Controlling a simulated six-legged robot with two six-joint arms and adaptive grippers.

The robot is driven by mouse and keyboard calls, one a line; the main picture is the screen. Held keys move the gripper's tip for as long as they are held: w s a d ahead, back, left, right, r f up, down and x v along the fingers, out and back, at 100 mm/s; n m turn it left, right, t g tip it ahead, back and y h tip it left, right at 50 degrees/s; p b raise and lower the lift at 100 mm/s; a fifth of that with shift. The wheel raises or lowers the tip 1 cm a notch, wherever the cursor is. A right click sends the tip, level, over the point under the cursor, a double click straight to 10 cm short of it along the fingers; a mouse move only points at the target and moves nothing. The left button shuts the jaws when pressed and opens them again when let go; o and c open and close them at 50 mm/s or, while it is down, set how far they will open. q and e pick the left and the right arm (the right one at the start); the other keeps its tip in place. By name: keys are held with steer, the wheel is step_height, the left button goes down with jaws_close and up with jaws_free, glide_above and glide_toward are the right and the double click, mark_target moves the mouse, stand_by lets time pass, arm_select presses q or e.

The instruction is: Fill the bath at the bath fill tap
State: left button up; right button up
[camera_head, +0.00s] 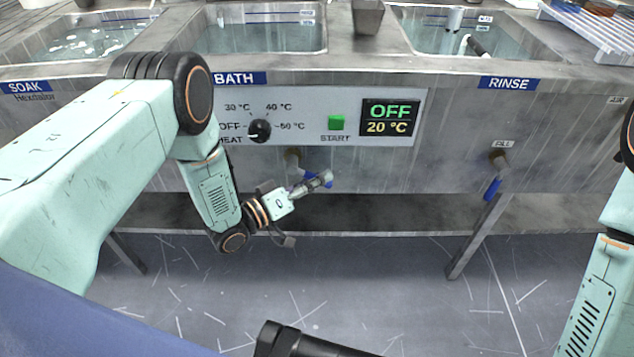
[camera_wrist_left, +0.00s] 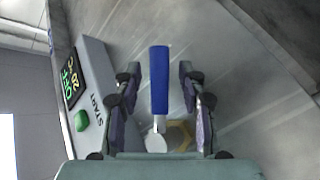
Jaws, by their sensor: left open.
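The bath basin (camera_head: 262,38) is the middle one in the steel bench, behind the blue BATH label. Level lines show on its back wall; I cannot tell how much water it holds. The bath fill tap (camera_head: 293,160) is on the front below the control panel, with a blue lever partly hidden by my gripper. My left gripper (camera_head: 312,186) is at this lever. In the left wrist view the blue lever (camera_wrist_left: 159,85) stands between the two open fingers, with gaps on both sides. My right gripper is out of view; only its arm shows at the right edge.
The control panel (camera_head: 384,78) has a heat knob (camera_head: 259,131), a green START button (camera_head: 337,122) and a display (camera_head: 389,117) reading OFF, 20 °C. A second blue-levered tap (camera_head: 494,186) is under the rinse basin (camera_head: 470,42). The soak basin (camera_head: 85,38) is at left.

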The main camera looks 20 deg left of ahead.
arm_select(q)
steer(key=shift+w+d, duration=0.25)
jaws_close()
stand_by(0.3)
